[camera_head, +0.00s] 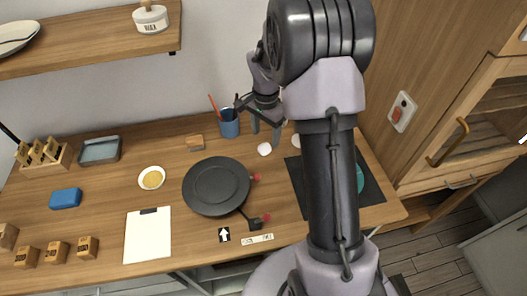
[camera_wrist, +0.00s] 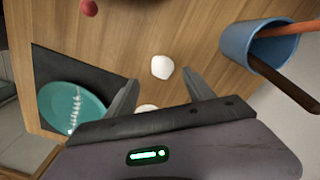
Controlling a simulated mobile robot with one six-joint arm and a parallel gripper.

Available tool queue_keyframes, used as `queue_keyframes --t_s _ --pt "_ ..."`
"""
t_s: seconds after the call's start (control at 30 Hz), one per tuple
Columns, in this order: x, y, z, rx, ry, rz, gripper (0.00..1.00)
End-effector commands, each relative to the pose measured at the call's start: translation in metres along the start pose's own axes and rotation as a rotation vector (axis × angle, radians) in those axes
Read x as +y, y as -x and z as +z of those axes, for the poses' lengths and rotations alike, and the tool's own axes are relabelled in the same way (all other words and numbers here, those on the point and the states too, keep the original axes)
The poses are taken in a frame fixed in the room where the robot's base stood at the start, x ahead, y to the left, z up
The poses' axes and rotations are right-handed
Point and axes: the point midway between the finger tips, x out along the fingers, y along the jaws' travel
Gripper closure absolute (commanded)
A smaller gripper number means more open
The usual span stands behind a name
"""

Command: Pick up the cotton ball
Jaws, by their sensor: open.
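A small white, rounded lump that looks like the cotton ball (camera_head: 264,149) lies on the wooden table near the blue cup. In the wrist view the white lump (camera_wrist: 162,67) lies just beyond and between the fingertips. My gripper (camera_head: 266,139) is open and empty above the table, its fingers pointing down; it also shows in the wrist view (camera_wrist: 161,80). A second pale, roundish thing (camera_head: 296,140) is beside my arm; in the wrist view it (camera_wrist: 147,108) is partly hidden by my gripper, and I cannot tell what it is.
The blue cup (camera_head: 229,124) with sticks stands close left of my gripper. A black pan-like disc (camera_head: 217,186) lies in front. A teal plate (camera_wrist: 73,107) rests on a dark mat (camera_head: 373,191) at right. A wooden shelf (camera_head: 90,42) hangs at upper left.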

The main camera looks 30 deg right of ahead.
Motion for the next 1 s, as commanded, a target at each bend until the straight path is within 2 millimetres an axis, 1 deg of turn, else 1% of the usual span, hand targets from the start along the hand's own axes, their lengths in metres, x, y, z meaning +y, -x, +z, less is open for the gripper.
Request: queue_keyframes --t_s 0.17,0.3,0.33,0.4,0.57,0.6,0.67,0.8,0.87,0.9,1.0 --pt "-0.001 -0.019 0.0 -0.001 0.0 0.0 0.38" --pt "-0.003 -0.049 0.001 -0.001 -0.001 0.0 0.38" --pt "-0.003 -0.054 0.001 -0.001 -0.001 0.0 0.38" --pt "-0.003 -0.058 0.0 0.0 0.0 0.0 0.38" --pt "-0.003 -0.056 0.0 0.0 0.0 -0.001 0.38" --pt "-0.003 -0.055 0.0 0.0 0.0 -0.001 0.46" --pt "-0.003 -0.055 0.0 0.0 0.0 -0.001 0.58" --pt "-0.003 -0.055 0.0 0.0 0.0 -0.001 0.85" --pt "-0.003 -0.055 0.0 0.0 0.001 -0.001 0.97" --pt "-0.003 -0.055 0.0 0.0 0.001 -0.001 1.0" --pt "-0.003 -0.055 0.0 0.0 0.001 -0.001 1.0"
